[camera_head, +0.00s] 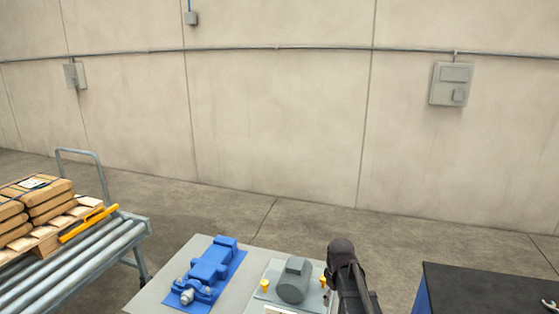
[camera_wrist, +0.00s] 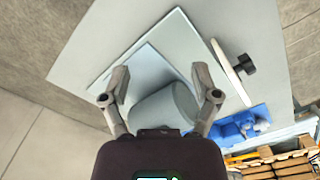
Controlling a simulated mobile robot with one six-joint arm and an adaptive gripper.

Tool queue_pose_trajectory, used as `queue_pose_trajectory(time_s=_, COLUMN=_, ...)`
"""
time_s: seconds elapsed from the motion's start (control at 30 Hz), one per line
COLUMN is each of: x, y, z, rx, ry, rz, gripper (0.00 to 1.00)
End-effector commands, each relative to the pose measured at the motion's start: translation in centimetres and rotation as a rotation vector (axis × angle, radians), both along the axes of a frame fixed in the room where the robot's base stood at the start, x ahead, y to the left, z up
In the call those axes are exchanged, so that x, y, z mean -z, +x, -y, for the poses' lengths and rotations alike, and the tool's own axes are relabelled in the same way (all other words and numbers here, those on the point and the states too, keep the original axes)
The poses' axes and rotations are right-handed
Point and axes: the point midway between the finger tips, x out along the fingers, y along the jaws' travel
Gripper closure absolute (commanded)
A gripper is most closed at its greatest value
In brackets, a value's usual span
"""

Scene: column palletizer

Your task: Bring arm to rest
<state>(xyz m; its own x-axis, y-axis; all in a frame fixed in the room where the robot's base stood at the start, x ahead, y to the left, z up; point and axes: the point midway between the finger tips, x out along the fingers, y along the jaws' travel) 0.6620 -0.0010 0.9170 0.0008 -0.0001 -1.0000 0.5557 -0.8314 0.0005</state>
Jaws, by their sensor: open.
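My gripper (camera_wrist: 160,78) is open in the wrist view, with its two fingers spread and nothing held between them. A grey rounded cylinder (camera_wrist: 165,108) lies beyond the fingers on a light plate; I cannot tell how far below them it is. In the head view my dark arm shows at the bottom, right of the grey motor-like part (camera_head: 294,281). My fingertips cannot be made out there.
A light grey table (camera_head: 153,298) carries the motor-like part and a blue machine part (camera_head: 210,268). A roller conveyor (camera_head: 85,270) with boxes (camera_head: 40,198) on a pallet stands left. A dark-topped block (camera_head: 485,290) stands right. Bare floor lies behind, before the wall.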

Motion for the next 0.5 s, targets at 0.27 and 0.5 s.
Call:
queue_pose_trajectory(time_s=0.27, x=0.1, y=-5.1, z=-0.1, rx=0.204, ry=0.0, rz=0.0, gripper=0.21)
queue_pose_trajectory(time_s=0.5, x=0.2, y=-10.7, z=-0.1, rx=0.468, ry=0.0, rz=0.0, gripper=0.21)
